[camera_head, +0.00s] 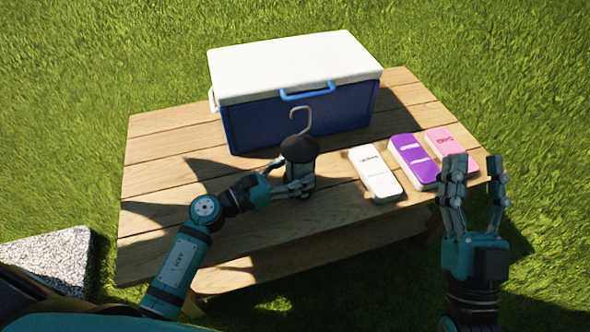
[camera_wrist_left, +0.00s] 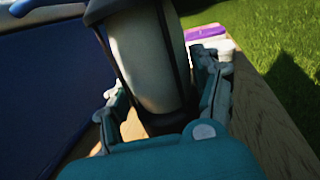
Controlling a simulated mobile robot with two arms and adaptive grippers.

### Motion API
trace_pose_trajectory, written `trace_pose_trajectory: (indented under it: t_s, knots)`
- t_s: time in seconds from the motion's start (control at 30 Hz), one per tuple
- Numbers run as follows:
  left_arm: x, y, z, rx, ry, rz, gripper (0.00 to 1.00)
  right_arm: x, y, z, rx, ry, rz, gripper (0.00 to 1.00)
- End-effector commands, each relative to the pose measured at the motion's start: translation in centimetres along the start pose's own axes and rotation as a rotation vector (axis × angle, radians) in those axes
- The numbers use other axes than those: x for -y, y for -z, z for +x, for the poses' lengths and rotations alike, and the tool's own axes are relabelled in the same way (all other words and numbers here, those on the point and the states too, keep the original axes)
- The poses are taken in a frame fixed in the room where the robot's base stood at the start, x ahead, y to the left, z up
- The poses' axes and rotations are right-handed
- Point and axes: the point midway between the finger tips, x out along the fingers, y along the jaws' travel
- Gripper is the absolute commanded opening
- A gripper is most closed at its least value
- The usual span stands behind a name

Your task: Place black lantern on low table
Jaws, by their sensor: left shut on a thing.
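The black lantern (camera_head: 299,150) has a dark cap and a hook-shaped handle on top. It is upright over the wooden low table (camera_head: 155,180), in front of the cooler. I cannot tell whether its base touches the boards. My left gripper (camera_head: 290,178) is shut on the lantern from the left. In the left wrist view the lantern's pale glass body (camera_wrist_left: 142,60) stands between the fingers, which press on both sides. My right gripper (camera_head: 474,178) is open and empty, with its fingers pointing up, near the table's right end.
A blue cooler (camera_head: 260,122) with a white lid stands at the back of the table. White (camera_head: 375,173), purple (camera_head: 413,160) and pink (camera_head: 447,145) boxes lie to the lantern's right. The table's left part is clear. A pale stone block (camera_head: 55,255) lies on the grass at left.

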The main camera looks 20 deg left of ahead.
Motion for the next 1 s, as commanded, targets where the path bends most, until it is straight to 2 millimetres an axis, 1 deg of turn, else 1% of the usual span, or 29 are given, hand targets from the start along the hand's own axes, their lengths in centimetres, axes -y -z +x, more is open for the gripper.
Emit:
trace_pose_trajectory:
  t_s: [0.07, 0.1, 0.27, 0.6, 0.67, 0.7, 0.77, 1.0]
  knots:
    - [0.0, -0.1, 0.0, 0.003, 0.000, 0.001, 0.14, 0.0, 0.2, 0.0, -0.013, 0.000, 0.001, 0.40]
    - [0.0, 0.1, 0.0, 0.000, 0.000, 0.000, 0.68, 0.0, 0.3, 0.0, -0.020, 0.001, 0.001, 0.40]
    - [0.0, 0.1, 0.0, 0.000, 0.000, 0.000, 0.89, 0.0, 0.3, 0.0, -0.019, 0.001, 0.001, 0.40]
    - [0.0, -0.1, 0.0, 0.000, 0.000, 0.000, 0.89, 0.0, 0.2, 0.1, -0.010, 0.001, 0.001, 0.40]
    - [0.0, -0.3, 0.0, 0.000, 0.000, 0.000, 0.89, 0.0, -0.2, 0.1, 0.023, 0.000, 0.000, 0.40]
    - [0.0, -0.1, -0.5, -0.003, -0.001, 0.000, 0.89, -0.1, -0.7, 0.1, 0.044, -0.002, 0.000, 0.40]
    - [0.0, 0.0, -1.6, -0.004, -0.001, 0.000, 0.89, -0.1, -0.8, 0.0, 0.049, -0.002, 0.000, 0.40]
    - [0.0, 0.0, -7.0, -0.005, 0.000, -0.001, 0.89, -0.1, -1.4, 0.0, 0.085, -0.003, -0.002, 0.40]
